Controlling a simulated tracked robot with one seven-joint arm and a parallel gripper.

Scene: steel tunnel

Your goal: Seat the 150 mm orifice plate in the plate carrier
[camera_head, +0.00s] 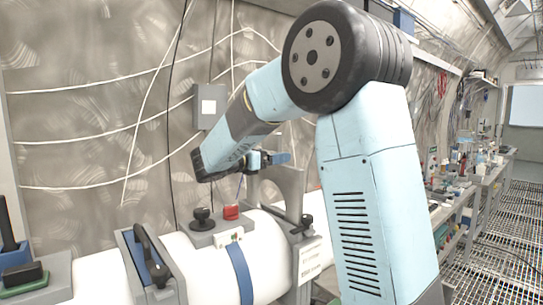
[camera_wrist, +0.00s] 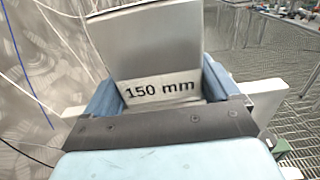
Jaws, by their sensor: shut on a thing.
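My gripper (camera_wrist: 162,84) is shut on the handle end of the orifice plate (camera_wrist: 148,48), a flat grey plate with "150 mm" in black on its pale tab. The blue fingers sit on both sides of the tab. In the head view my gripper (camera_head: 268,159) is above the white pipe, partly hidden by my arm. A grey upright fitting (camera_head: 291,188), which looks like the plate carrier, stands on the pipe just below and beside the gripper. I cannot tell whether the plate is inside it or above it.
The white pipe (camera_head: 205,262) runs along the wall with a blue strap (camera_head: 240,272). A red knob (camera_head: 231,212) and a black knob (camera_head: 202,214) sit on it. A clamp with a black handle (camera_head: 150,256) stands to the left. Cables hang on the wall behind.

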